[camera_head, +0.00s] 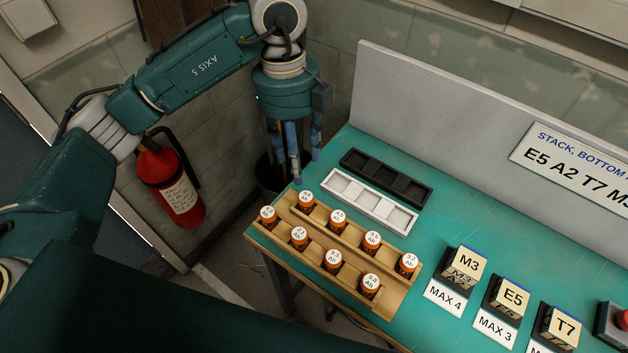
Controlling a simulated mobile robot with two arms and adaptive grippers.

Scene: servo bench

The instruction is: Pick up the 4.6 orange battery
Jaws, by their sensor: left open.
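Several orange batteries with round white top labels stand upright in two rows in a wooden tray (262,236) at the bench's front left. The labels are small; the battery at the left end of the back row (306,203) appears to read 4.6, though I cannot be sure. My left gripper (306,169) points down beside the bench's left corner, above and behind that battery. Its blue fingers are apart, with nothing between them, and it touches no battery. My right gripper is out of view.
A black tray (386,177) and a white tray (371,201), both with empty compartments, lie behind the batteries. Lettered blocks M3 (465,264), E5 (510,298) and T7 (560,328) stand right. A grey panel (440,110) backs the bench. A fire extinguisher (168,180) hangs left.

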